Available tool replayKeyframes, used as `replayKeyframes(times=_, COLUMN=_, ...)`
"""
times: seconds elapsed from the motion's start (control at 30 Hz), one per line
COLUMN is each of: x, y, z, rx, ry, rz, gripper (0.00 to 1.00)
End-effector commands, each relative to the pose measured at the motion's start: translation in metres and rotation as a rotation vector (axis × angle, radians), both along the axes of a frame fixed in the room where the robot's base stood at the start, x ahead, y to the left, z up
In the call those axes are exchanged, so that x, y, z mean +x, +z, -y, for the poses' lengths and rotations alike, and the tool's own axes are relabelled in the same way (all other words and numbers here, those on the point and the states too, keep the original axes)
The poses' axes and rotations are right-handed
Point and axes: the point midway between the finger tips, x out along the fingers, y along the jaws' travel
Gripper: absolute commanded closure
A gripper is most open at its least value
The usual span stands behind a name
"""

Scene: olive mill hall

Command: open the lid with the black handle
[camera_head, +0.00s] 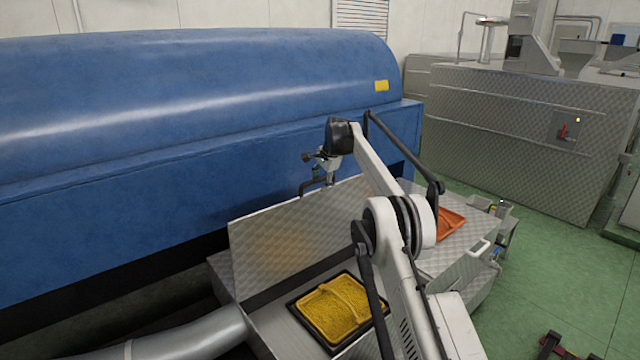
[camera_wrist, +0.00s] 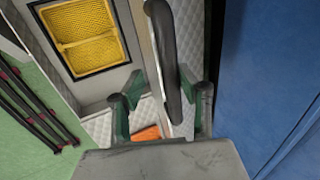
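The quilted metal lid (camera_head: 290,240) stands raised and tilted in the head view, close to the blue housing. The box beneath it is open, showing a yellow perforated basket (camera_head: 335,310). The black handle (camera_wrist: 167,50) shows in the wrist view as a long bar along the lid. My gripper (camera_wrist: 161,108) has its two green-padded fingers spread, one on each side of the handle's lower end. Gaps show between handle and fingers, the right one smaller. In the head view my gripper (camera_head: 318,186) is at the lid's upper edge; its fingertips are too small to read.
The large blue machine (camera_head: 200,120) stands close behind the lid. An orange basket (camera_head: 450,223) sits to the right, partly behind my arm. A grey duct (camera_head: 180,335) runs at the front left. Green floor (camera_head: 560,270) is open at right.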

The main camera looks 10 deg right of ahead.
Motion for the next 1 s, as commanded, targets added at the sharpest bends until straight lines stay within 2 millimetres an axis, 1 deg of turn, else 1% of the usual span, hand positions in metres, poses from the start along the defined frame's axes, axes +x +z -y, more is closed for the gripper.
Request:
replayKeyframes(times=0.37, x=0.000, y=-0.001, z=-0.001, rx=0.000, ry=0.001, rz=-0.001, gripper=0.65)
replayKeyframes(times=0.53, x=-0.004, y=0.008, z=0.001, rx=0.000, ry=0.001, rz=-0.001, gripper=0.65)
replayKeyframes(times=0.67, x=-0.010, y=0.024, z=0.004, rx=0.000, ry=0.000, rz=-0.001, gripper=0.65)
replayKeyframes(times=0.9, x=-0.026, y=0.068, z=0.013, rx=0.000, ry=-0.001, rz=-0.001, gripper=0.65)
replayKeyframes(times=1.0, x=-0.032, y=0.084, z=0.016, rx=0.000, ry=-0.001, rz=-0.001, gripper=0.65)
